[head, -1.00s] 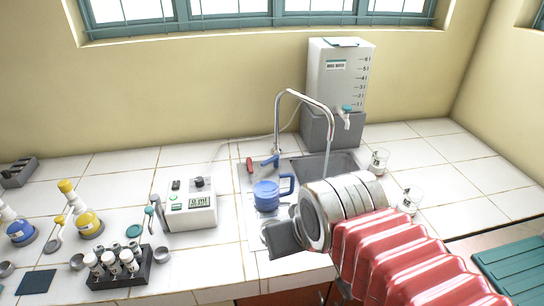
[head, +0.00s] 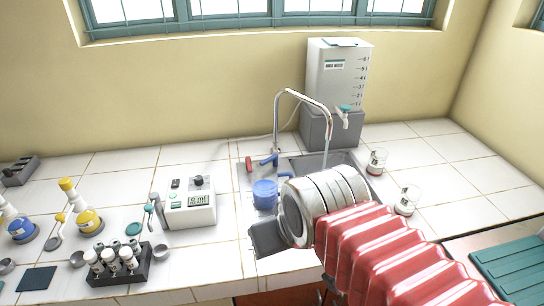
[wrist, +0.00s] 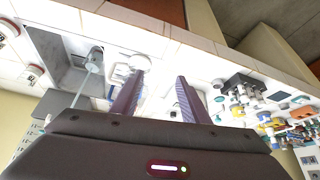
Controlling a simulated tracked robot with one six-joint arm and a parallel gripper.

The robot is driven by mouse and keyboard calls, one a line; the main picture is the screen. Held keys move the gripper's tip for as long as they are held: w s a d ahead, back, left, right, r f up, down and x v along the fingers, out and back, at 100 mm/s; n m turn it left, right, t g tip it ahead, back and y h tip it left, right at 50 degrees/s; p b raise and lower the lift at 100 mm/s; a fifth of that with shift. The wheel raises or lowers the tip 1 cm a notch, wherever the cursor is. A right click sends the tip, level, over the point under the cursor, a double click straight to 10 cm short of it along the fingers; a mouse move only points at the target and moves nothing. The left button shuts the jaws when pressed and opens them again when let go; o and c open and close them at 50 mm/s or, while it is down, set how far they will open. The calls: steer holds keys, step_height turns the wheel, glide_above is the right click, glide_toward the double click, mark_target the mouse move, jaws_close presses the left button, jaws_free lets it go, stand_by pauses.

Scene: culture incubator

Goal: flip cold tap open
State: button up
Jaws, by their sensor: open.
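The blue tap lever (head: 269,160) stands at the back left of the sink in the head view, beside a red lever (head: 249,163). I take the blue one as the cold tap. The curved chrome spout (head: 303,97) rises behind it, with a thin pale line like a stream of water below its end. My gripper (head: 266,239) is in front of the sink, nearer the camera than the levers and apart from them. In the wrist view my gripper (wrist: 160,75) has its two purple fingers spread with nothing held between them. I cannot make out the blue lever there.
A blue jug (head: 264,194) stands in front of the levers, partly hidden by my wrist. A meter box (head: 190,205) is left of the sink.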

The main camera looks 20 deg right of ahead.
steer(key=o, duration=1.1)
steer(key=shift+n+g, duration=0.3)
steer(key=shift+n, duration=0.2)
steer(key=w+r, duration=0.1)
steer(key=w, duration=0.2)
steer(key=w+d+r, duration=0.1)
steer(key=w, duration=0.3)
steer(key=w+r, duration=0.2)
steer(key=w, duration=0.2)
steer(key=shift+d, duration=0.4)
steer(key=shift+c, duration=0.2)
steer(key=shift+o, duration=0.3)
steer(key=w+d+n, duration=0.1)
steer(key=w+d, duration=0.3)
steer(key=w, duration=0.8)
steer(key=shift+w+f+y, duration=0.15)
steer(key=shift+w+y, duration=0.1)
steer(key=shift+y, duration=0.15)
steer(key=n, duration=0.2)
glide_toward(271, 159)
steer(key=shift+w+d+g+y, duration=0.25)
steer(key=shift+w+g+y, duration=0.05)
steer(key=shift+g+y, duration=0.1)
steer(key=shift+x, duration=3.65)
steer(key=c, duration=1.5)
